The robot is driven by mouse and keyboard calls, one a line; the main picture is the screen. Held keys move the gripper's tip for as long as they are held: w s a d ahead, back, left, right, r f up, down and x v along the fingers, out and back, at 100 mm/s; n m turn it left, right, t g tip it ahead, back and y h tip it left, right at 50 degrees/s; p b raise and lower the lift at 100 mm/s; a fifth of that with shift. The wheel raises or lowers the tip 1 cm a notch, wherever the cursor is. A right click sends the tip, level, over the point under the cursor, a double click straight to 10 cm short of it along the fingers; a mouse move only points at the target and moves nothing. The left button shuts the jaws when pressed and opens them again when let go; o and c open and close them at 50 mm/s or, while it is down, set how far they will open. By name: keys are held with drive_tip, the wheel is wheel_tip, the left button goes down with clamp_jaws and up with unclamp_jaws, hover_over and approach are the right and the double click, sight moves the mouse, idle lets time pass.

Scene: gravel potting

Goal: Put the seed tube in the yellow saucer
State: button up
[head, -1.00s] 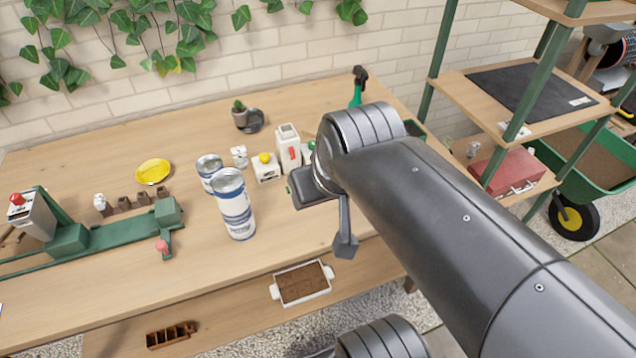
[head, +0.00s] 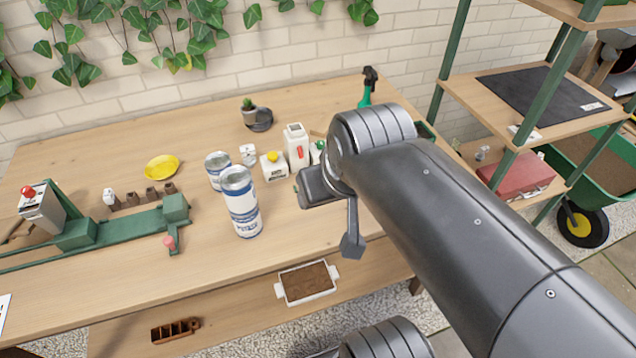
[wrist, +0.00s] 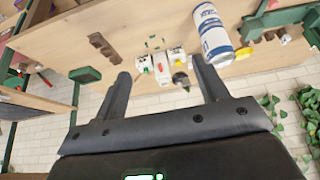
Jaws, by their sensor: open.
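The yellow saucer (head: 162,167) lies at the back left of the bench in the head view, with nothing visible in it. In the wrist view a yellow patch of it (wrist: 243,53) shows beside the large can. I cannot pick out the seed tube for sure; a small green piece (wrist: 151,43) on the bench in the wrist view may be part of it. My gripper (wrist: 161,72) is open with nothing between its fingers. It is above the right part of the bench, and my arm hides some of the bench behind it in the head view.
A cactus pot (head: 248,112) is at the back. A green rail fixture (head: 110,232) crosses the left. A soil tray (head: 307,283) is at the front.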

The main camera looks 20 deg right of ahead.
drive_tip(key=w+a+r+g, duration=0.1)
drive_tip(key=w+r+g, duration=0.15)
drive_tip(key=w, duration=1.05)
drive_tip(key=n+g, duration=0.2)
drive_tip(key=g, duration=0.1)
hover_over(249, 158)
drive_tip(key=w, duration=0.1)
wheel_tip(249, 158, down, 20)
drive_tip(key=shift+w+d+r, duration=0.1)
drive_tip(key=shift+d, duration=0.05)
wheel_tip(249, 158, down, 5)
drive_tip(key=shift+w+f, duration=0.15)
drive_tip(key=shift+f, duration=3.05)
drive_tip(key=shift+c, duration=0.4)
